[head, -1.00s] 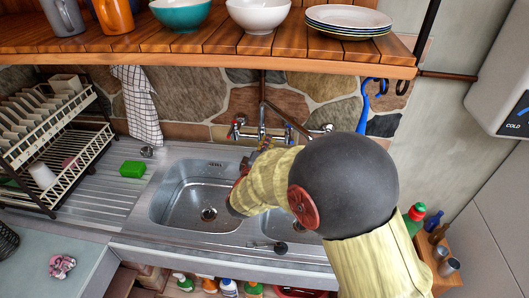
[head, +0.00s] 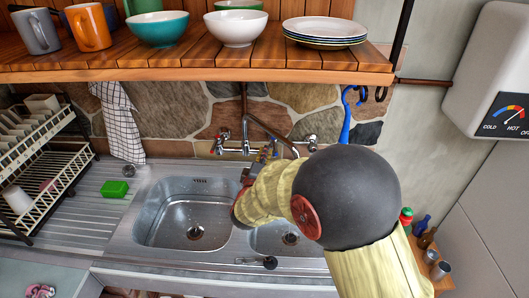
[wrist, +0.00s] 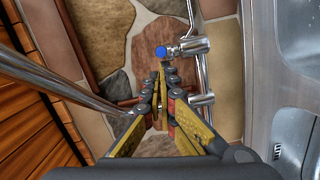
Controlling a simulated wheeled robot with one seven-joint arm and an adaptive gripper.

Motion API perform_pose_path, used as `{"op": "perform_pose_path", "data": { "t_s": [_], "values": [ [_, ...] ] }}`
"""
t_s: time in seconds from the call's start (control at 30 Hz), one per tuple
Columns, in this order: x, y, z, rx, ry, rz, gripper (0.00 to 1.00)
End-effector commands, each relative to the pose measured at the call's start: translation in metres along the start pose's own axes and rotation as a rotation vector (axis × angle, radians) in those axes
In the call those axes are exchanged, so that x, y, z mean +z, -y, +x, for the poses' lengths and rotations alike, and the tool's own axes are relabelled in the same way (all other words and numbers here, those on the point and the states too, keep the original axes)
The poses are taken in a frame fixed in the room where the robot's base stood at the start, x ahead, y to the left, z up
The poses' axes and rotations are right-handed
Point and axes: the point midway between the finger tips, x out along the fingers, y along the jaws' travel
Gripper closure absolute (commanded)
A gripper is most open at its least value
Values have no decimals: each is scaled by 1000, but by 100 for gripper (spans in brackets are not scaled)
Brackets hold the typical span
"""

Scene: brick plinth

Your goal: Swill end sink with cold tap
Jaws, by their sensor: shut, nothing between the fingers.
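The left sink basin (head: 180,218) is steel, with a dark drain and no water seen running. The right, end basin (head: 272,236) is partly hidden by my arm. A mixer tap with a bent spout (head: 268,130) is on the stone wall, with a handle at each end. The right handle (head: 312,142) appears to be the blue-marked cold tap (wrist: 161,52) in the wrist view. My gripper (wrist: 158,82) is shut and empty, its fingertips just short of that blue cap. In the head view my gripper (head: 266,153) is left of the right handle, partly hidden.
A wooden shelf (head: 190,62) with mugs, bowls and plates overhangs the taps. A dish rack (head: 40,165) and green sponge (head: 115,189) are left of the basins. Bottles (head: 422,222) stand at the right, below a wall water heater (head: 492,70).

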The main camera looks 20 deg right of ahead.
Motion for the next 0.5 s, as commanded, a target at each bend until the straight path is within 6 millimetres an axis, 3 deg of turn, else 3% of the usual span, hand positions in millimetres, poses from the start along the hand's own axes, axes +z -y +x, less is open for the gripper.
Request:
{"op": "perform_pose_path", "data": {
  "t_s": [0.5],
  "values": [
    [11, -2, -1, -2, 1, -1, 100]
  ]
}}
